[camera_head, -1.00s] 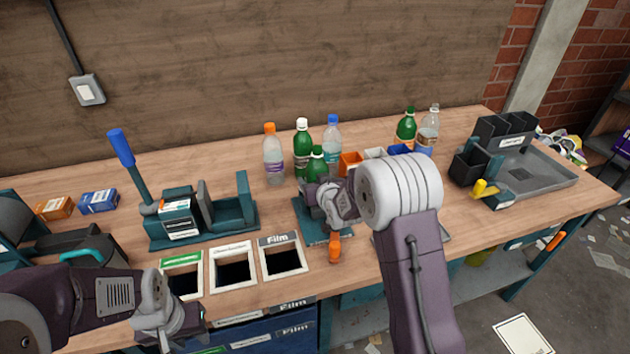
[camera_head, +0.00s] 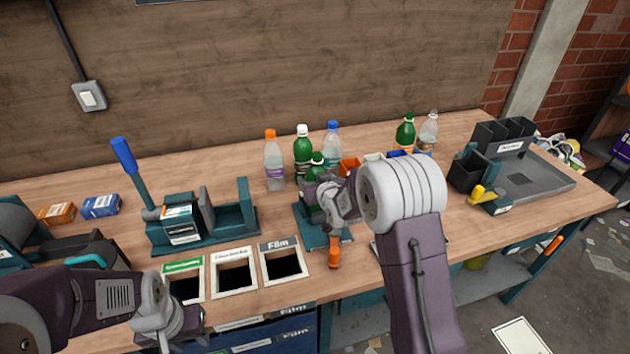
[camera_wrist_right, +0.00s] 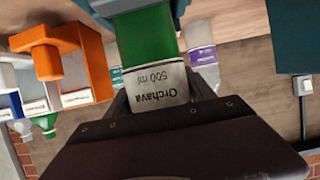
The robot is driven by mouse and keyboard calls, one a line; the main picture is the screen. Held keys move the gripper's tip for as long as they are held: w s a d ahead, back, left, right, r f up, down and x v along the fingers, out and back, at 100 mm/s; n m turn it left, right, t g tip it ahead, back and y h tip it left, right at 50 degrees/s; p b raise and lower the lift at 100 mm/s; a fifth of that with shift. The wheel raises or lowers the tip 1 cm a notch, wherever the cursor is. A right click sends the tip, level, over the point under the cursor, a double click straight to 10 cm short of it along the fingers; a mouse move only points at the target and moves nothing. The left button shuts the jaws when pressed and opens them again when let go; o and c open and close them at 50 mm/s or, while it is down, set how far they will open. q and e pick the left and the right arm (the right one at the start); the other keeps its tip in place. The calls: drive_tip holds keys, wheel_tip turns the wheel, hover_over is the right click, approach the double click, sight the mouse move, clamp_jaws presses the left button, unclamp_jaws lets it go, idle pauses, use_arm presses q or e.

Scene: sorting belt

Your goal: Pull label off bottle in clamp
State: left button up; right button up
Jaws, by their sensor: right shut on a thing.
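A green bottle (camera_head: 316,163) stands upright in the teal clamp (camera_head: 312,238) near the table's middle. In the right wrist view the green bottle (camera_wrist_right: 146,30) carries a pale label (camera_wrist_right: 160,88) reading "Orchava 500 ml". My right gripper (camera_head: 322,198) is at the bottle's label height and also shows in the right wrist view (camera_wrist_right: 160,100). It is shut on the label or on the bottle with it; the exact grip is partly hidden. My left gripper (camera_head: 185,335) is low at the front left, away from the bottle; its fingertips are unclear.
Three bin openings, one marked Film (camera_head: 284,264), lie left of the clamp. Behind stand a clear orange-capped bottle (camera_head: 273,165), a green white-capped bottle (camera_head: 302,152) and a blue-capped bottle (camera_head: 331,145). A teal press (camera_head: 205,232) stands left. A grey tray (camera_head: 535,180) lies right.

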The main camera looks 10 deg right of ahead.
sight(315, 165)
drive_tip(key=shift+r, duration=0.3)
drive_tip(key=shift+r+p, duration=1.85)
drive_tip(key=shift+r, duration=0.55)
drive_tip(key=shift+r+p, duration=1.75)
drive_tip(key=shift+r, duration=0.75)
drive_tip(key=shift+r+p, duration=1.75)
drive_tip(key=shift+r, duration=0.75)
wheel_tip(315, 165, up, 2)
drive_tip(key=shift+p, duration=0.65)
